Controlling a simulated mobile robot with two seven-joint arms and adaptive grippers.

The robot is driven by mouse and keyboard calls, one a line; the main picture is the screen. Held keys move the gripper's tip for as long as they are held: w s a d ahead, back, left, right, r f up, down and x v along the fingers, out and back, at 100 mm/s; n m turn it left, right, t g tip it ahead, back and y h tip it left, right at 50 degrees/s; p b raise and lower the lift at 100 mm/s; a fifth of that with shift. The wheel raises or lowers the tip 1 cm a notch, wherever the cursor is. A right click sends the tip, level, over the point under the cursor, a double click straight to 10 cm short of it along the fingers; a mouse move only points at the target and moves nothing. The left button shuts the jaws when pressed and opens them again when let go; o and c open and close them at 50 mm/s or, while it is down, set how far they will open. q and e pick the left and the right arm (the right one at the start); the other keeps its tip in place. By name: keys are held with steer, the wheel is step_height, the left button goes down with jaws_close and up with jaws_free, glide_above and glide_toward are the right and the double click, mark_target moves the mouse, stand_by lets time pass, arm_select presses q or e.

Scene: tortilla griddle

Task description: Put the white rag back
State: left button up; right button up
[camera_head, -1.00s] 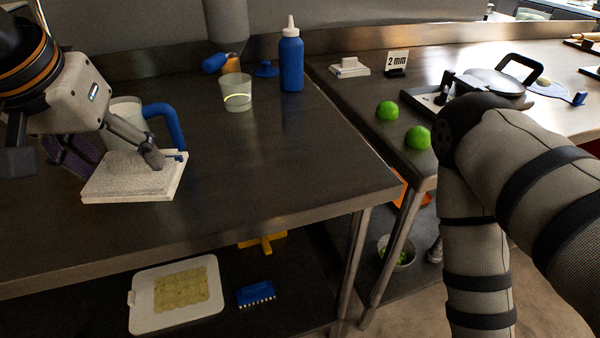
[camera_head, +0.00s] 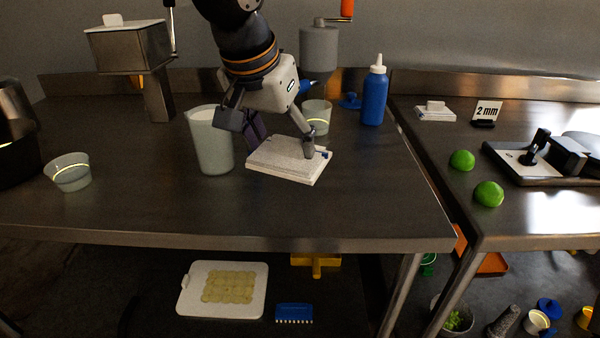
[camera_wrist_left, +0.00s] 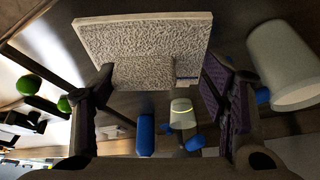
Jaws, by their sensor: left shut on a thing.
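The white rag (camera_head: 283,163) is a flat, folded, textured cloth with a small blue mark near its right end. My left gripper (camera_head: 282,143) is shut on it from above. In the left wrist view the rag (camera_wrist_left: 150,40) has a smaller raised fold between the two fingers (camera_wrist_left: 160,84). The rag is just right of the pale pitcher (camera_head: 210,145) and in front of the clear cup (camera_head: 318,117). I cannot tell whether its underside touches the steel table (camera_head: 200,215). My right gripper is out of view.
A blue bottle (camera_head: 374,97) stands behind and right of the rag. Another clear cup (camera_head: 70,172) is at the left. The front middle is clear.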

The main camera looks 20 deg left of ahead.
arm_select(q)
steer(key=w+f, duration=0.1)
steer(key=f, duration=0.1)
steer(key=w+f, duration=0.4)
steer(key=shift+w+d, duration=0.15)
steer(key=shift+d, duration=0.2)
steer(key=shift+w+f, duration=0.2)
steer(key=shift+f, duration=0.1)
steer(key=f, duration=0.3)
steer(key=shift+w+d+f+b, duration=0.1)
steer(key=shift+w+f+b, duration=0.2)
steer(key=shift+b, duration=0.05)
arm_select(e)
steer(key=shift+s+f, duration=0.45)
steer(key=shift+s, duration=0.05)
arm_select(q)
steer(key=shift+s, duration=0.1)
steer(key=o, duration=1.8)
steer(key=shift+c, duration=0.2)
